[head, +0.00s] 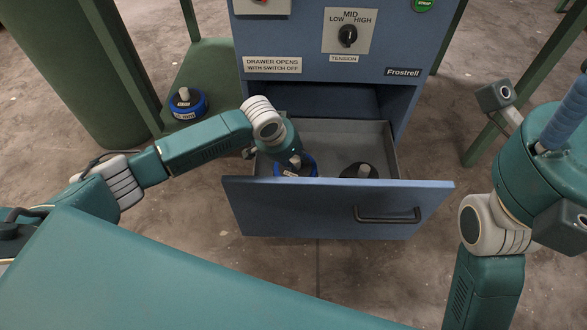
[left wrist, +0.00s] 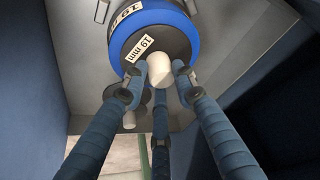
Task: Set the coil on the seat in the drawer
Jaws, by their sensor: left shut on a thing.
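The coil (head: 307,168) is a dark disc with a blue rim and a pale label, inside the open drawer (head: 388,140) at its left. My left gripper (head: 296,160) reaches down over it, its fingers mostly hidden in the head view. The seat (head: 350,172), a dark round base with a pale post, is right of the coil in the drawer. I cannot tell whether the coil touches the drawer floor.
A second blue-rimmed coil (head: 187,105) sits on the green shelf (head: 215,70) at left. The drawer front (head: 310,215) has a dark handle. The blue cabinet (head: 300,35) stands behind. My right gripper (head: 568,115) is partly in view at right, away from the drawer.

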